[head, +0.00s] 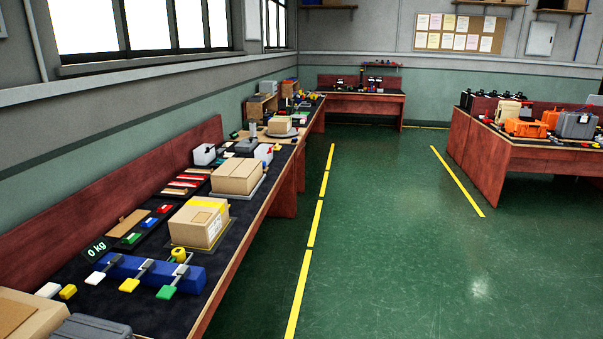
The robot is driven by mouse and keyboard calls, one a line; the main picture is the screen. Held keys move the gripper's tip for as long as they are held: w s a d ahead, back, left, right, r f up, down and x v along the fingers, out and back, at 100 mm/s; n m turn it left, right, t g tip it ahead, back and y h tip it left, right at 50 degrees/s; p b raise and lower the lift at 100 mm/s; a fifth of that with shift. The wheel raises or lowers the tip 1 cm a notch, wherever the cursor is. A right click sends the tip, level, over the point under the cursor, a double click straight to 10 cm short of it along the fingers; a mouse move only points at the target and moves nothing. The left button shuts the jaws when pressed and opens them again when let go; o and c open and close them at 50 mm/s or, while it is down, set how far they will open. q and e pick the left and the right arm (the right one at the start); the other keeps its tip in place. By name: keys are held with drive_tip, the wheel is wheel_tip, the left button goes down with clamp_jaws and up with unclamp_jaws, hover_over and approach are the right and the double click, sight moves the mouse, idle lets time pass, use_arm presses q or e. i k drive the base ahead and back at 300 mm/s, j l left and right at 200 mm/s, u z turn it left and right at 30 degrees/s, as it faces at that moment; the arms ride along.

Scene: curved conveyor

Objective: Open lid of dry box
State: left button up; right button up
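Several hard cases that may include the dry box stand on the right bench. They are an orange case (526,128), a grey case (577,125) and a beige case (508,111). Another dark grey case (92,329) is partly in view at the bottom left, cut off by the picture's edge. I cannot tell which of these is the dry box. The cases on the right bench look shut, but they are small in the picture. Neither of my grippers is in view.
A long left bench (222,262) holds cardboard boxes (199,223), a blue bar with coloured tabs (150,272) and a "0 kg" display (96,249). The green floor (385,240) between the left bench and the right bench (540,158) is clear.

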sight(246, 142)
drive_tip(key=i, duration=1.65)
drive_tip(key=i+u, duration=0.15)
drive_tip(key=i, duration=0.3)
drive_tip(key=i+l+u, duration=0.15)
drive_tip(key=i, duration=0.25)
drive_tip(key=i+l+u, duration=0.2)
drive_tip(key=i, duration=0.25)
drive_tip(key=i+l+u, duration=0.15)
drive_tip(key=i, duration=0.25)
drive_tip(key=i+l+u, duration=0.2)
drive_tip(key=i, duration=0.2)
drive_tip(key=i+l+u, duration=0.25)
drive_tip(key=i, duration=0.2)
drive_tip(key=i+l+u, duration=0.2)
drive_tip(key=i, duration=0.2)
